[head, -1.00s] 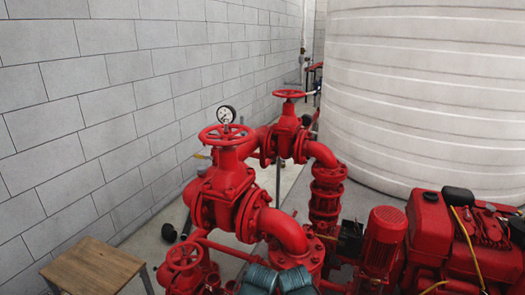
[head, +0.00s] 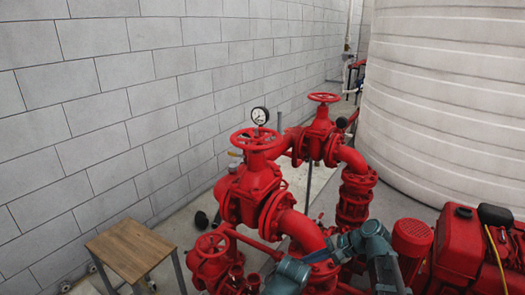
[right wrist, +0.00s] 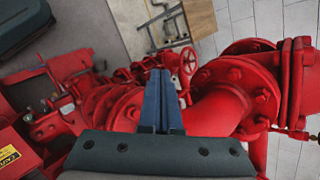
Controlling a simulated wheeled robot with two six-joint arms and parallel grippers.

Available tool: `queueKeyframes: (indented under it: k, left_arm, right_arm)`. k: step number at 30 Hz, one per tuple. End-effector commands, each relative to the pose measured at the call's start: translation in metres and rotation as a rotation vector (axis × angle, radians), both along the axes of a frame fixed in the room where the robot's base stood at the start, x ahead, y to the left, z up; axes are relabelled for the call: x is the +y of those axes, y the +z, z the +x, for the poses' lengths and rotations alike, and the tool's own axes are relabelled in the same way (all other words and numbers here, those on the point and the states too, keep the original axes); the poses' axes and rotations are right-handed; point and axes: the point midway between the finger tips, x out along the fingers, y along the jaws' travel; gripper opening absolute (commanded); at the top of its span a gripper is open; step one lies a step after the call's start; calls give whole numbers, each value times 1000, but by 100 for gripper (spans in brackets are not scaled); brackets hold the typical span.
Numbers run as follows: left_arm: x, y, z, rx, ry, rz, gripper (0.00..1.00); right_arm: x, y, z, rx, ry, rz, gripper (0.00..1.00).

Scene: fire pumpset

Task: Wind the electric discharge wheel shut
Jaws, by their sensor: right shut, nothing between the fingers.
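Three red valve handwheels show in the head view: a near large one (head: 257,138) on top of a valve, a far one (head: 323,97) behind it to the right, and a small one (head: 212,245) low at the front. No label shows which is the electric discharge wheel. My right gripper (right wrist: 160,72) has its blue fingers together and empty, over the red pipework. In the head view its grey body (head: 285,275) is low, in front of the pipes and right of the small wheel. A small red wheel (right wrist: 189,60) lies beyond the fingertips. My left gripper is not in view.
A wooden stool (head: 130,248) stands at the lower left. A pressure gauge (head: 260,116) stands near the large wheel. The red engine (head: 460,250) is at the right, the white tank (head: 445,100) behind. A block wall (head: 150,100) runs along the left.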

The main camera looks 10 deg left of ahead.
Motion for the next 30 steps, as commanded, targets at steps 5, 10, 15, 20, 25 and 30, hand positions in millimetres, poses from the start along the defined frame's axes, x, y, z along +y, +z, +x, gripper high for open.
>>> queueKeyframes:
  k: [5,10,15,20,25,30]
  left_arm:
    - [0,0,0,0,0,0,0]
    - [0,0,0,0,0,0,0]
    - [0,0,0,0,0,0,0]
    - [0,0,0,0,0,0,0]
    - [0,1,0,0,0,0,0]
    - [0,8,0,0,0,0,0]
  right_arm:
    - [50,80,73,295,-167,446,0]
    - [64,154,120,595,-216,792,0]
    - [59,202,147,808,-198,996,0]
    - [55,220,156,897,-180,1072,0]
    - [55,224,156,911,-176,1083,0]
    - [71,231,157,910,-174,1080,0]
